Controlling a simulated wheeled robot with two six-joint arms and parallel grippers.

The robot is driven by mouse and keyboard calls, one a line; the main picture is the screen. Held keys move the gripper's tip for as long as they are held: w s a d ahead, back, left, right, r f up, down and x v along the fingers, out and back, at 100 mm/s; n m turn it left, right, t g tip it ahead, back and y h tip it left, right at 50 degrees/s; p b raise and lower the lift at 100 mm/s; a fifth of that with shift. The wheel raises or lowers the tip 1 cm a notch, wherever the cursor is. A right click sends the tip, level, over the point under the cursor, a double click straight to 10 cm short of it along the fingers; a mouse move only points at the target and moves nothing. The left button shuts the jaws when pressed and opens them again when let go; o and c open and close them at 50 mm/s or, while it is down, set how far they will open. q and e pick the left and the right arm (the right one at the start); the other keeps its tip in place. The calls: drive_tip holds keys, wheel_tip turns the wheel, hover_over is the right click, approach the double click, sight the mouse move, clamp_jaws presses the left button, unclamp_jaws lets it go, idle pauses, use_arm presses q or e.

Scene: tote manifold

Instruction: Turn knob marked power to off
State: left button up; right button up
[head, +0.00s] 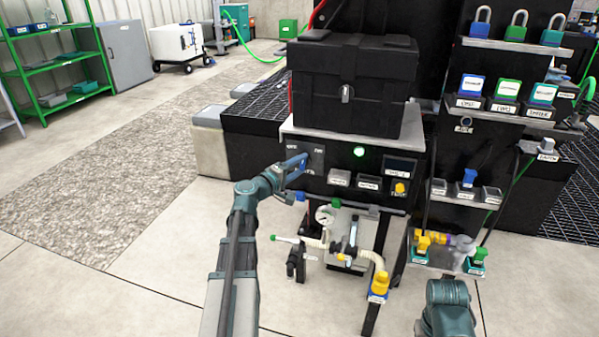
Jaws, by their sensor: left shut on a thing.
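The control panel (340,163) is a dark face below a black case, with small white labels at its left end that are too small to read surely. My left gripper (303,161) reaches this left end, where the power knob seems to be. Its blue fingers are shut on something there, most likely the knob. The fingers cover the knob, so its pointer and setting cannot be made out. A green lamp (359,152) glows right of the gripper. Only a teal link of my right arm shows at the bottom right; its gripper is out of view.
A black case (348,88) stands above the panel. Below the panel are a pressure gauge (325,215), pipes and a yellow-topped valve (379,284). Shelves with padlocks (516,25) and boxes stand at the right. The floor at the left is clear.

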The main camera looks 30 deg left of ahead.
use_arm(q)
drive_tip(key=n+t+b, duration=0.1)
drive_tip(key=n+b, duration=0.1)
drive_tip(key=n+t+b, duration=0.1)
drive_tip(key=n+b, duration=0.1)
drive_tip(key=n, duration=0.1)
drive_tip(key=shift+f, duration=0.4)
drive_tip(key=n+t+b, duration=0.1)
drive_tip(key=n+b, duration=0.1)
drive_tip(key=n, duration=0.1)
drive_tip(key=shift+n+y, duration=0.4)
drive_tip(key=shift+d+n+t+y+b, duration=0.1)
drive_tip(key=shift+n+t+y+b, duration=0.4)
drive_tip(key=shift+n, duration=1)
drive_tip(key=o, duration=1.4)
drive_tip(key=shift+c, duration=0.2)
drive_tip(key=shift+s, duration=0.1)
drive_tip(key=b+v, duration=0.4)
drive_tip(key=v, duration=0.9)
drive_tip(key=shift+s+f, duration=0.15)
drive_tip(key=shift+s, duration=0.15)
